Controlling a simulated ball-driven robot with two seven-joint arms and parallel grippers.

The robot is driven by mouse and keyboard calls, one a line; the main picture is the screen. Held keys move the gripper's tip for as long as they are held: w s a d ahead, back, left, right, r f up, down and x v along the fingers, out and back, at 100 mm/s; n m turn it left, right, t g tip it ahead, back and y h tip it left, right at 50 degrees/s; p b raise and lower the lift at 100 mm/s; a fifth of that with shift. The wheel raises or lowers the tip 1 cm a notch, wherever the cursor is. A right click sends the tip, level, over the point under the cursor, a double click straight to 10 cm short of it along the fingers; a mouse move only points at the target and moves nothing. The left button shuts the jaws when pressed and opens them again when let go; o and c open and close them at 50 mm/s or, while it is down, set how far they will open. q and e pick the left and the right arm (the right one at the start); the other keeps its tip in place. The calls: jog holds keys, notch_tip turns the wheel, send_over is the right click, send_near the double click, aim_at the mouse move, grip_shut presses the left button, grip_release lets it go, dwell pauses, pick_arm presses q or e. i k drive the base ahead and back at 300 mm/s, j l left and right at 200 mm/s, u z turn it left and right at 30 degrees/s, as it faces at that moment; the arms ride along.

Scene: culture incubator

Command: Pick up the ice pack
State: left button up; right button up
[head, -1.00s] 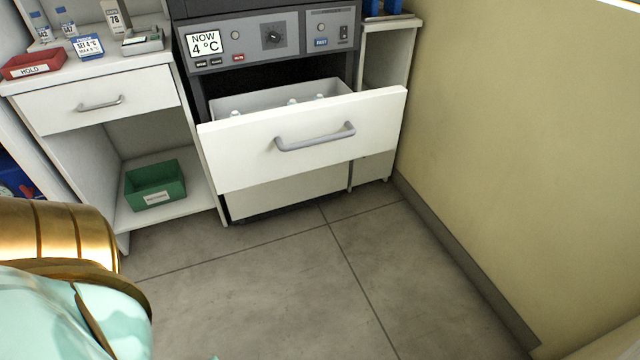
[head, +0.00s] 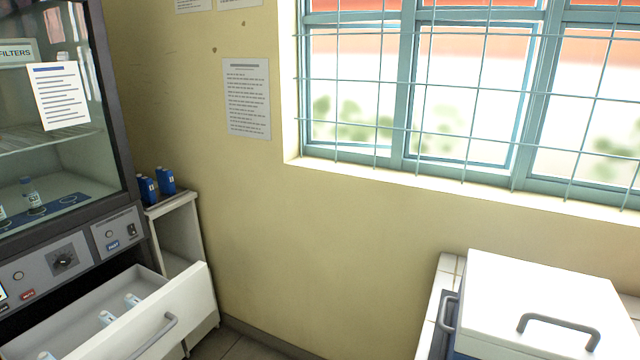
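No other thing that looks like an ice pack shows. Neither of my grippers is in view.
The incubator's white drawer (head: 170,318) is pulled open, with several pale vials inside. Above it is a glass-fronted cabinet (head: 60,150). A white-lidded box (head: 540,290) with a grey handle stands on a tiled counter at right. Bare wall lies between.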

aim_at(165, 177)
jog(key=u, duration=1.25)
